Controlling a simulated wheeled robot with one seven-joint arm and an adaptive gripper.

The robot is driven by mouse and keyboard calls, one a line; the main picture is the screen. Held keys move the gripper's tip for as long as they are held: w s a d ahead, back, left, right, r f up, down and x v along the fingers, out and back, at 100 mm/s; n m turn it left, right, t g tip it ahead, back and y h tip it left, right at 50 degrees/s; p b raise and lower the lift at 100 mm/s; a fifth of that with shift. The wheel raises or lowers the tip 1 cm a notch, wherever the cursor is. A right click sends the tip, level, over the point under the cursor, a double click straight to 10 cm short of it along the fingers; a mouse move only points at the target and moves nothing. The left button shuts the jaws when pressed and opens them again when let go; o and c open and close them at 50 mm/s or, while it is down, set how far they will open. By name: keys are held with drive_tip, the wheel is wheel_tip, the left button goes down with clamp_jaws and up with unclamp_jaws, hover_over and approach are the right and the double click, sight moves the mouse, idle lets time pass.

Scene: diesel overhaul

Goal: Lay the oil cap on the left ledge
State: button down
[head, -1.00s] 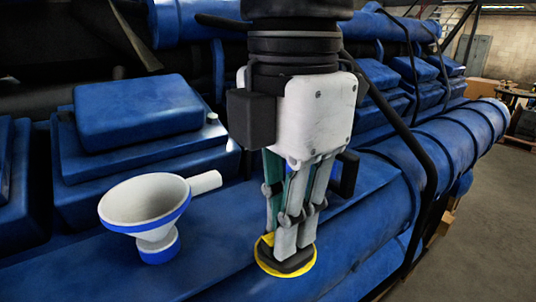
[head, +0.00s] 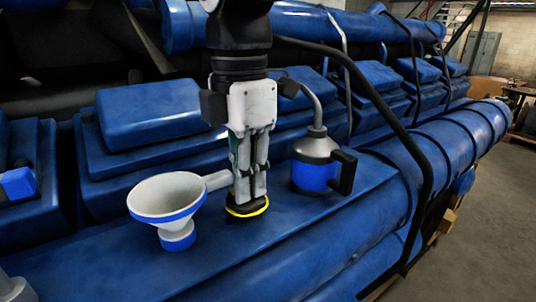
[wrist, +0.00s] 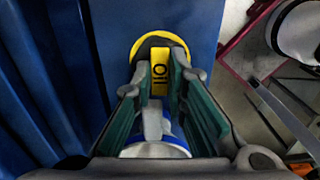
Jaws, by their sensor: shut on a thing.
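The oil cap (head: 247,211) is a dark disc with a yellow rim. My gripper (head: 247,197) is shut on it and points straight down over the flat blue ledge (head: 215,260). In the wrist view my gripper (wrist: 165,85) has the cap's yellow grip bar, marked "OIL" (wrist: 160,70), between its fingertips. The cap is level and at or just above the ledge; I cannot tell whether it touches. Its underside is hidden.
A blue and grey oil can (head: 316,165) stands to the right. Raised blue covers (head: 150,112) lie behind. The front ledge is clear.

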drive_tip(key=shift+w+f, duration=0.1)
drive_tip(key=shift+f, duration=0.1)
drive_tip(key=c, duration=1.6)
unclamp_jaws()
wheel_tip(320, 180, up, 12)
drive_tip(key=shift+r+b, duration=0.15)
drive_tip(key=shift+b, duration=0.85)
